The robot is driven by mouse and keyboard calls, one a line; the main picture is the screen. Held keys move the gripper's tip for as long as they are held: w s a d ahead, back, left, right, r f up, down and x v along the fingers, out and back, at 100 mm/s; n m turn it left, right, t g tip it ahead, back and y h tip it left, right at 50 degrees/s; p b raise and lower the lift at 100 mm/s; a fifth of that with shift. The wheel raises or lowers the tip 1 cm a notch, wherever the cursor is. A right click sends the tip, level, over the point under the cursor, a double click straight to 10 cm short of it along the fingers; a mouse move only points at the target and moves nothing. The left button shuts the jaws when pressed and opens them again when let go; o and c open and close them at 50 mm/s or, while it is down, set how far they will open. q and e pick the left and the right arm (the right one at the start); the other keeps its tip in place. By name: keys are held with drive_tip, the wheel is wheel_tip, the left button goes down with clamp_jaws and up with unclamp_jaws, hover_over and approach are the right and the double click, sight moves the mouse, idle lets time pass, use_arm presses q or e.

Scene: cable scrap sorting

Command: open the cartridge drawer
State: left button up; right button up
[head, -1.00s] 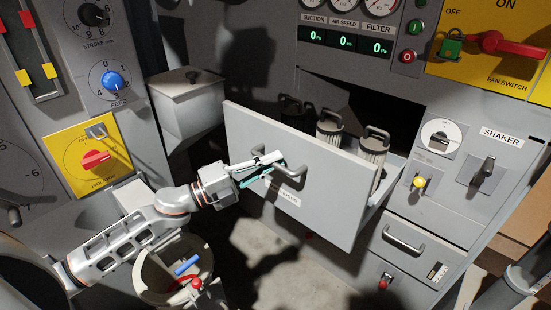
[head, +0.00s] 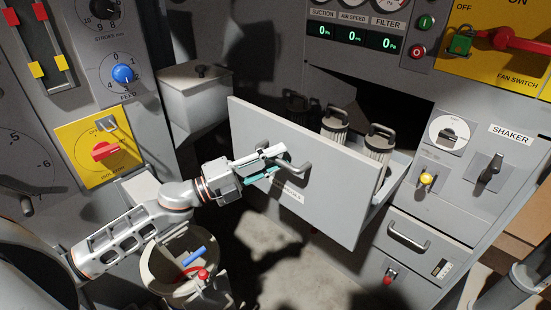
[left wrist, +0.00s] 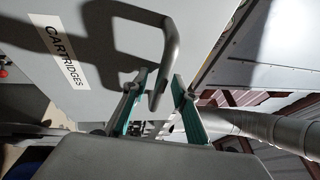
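The cartridge drawer (head: 330,190) stands pulled out of the grey cabinet, its broad grey front facing me. Several pleated cartridges with dark handles, such as this cartridge (head: 381,145), stand inside it. A bar handle (head: 298,168) is on the front, above a label partly hidden in the head view; the label (left wrist: 66,56) reads CARTRIDGES in the left wrist view. My left gripper (head: 279,162) is at the handle with its fingers apart. In the left wrist view the handle (left wrist: 167,70) lies between the fingertips, with a visible gap to the right finger. My right gripper is not in view.
A bucket (head: 160,270) with a blue and a red item stands below my left arm. A grey lidded box (head: 194,100) is left of the drawer. A smaller shut drawer (head: 425,250) and the shaker panel (head: 470,160) are to the right. Floor shows below the drawer.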

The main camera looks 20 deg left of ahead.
use_arm(q)
drive_tip(key=v, duration=1.2)
drive_tip(key=shift+f, duration=0.15)
idle(0.4)
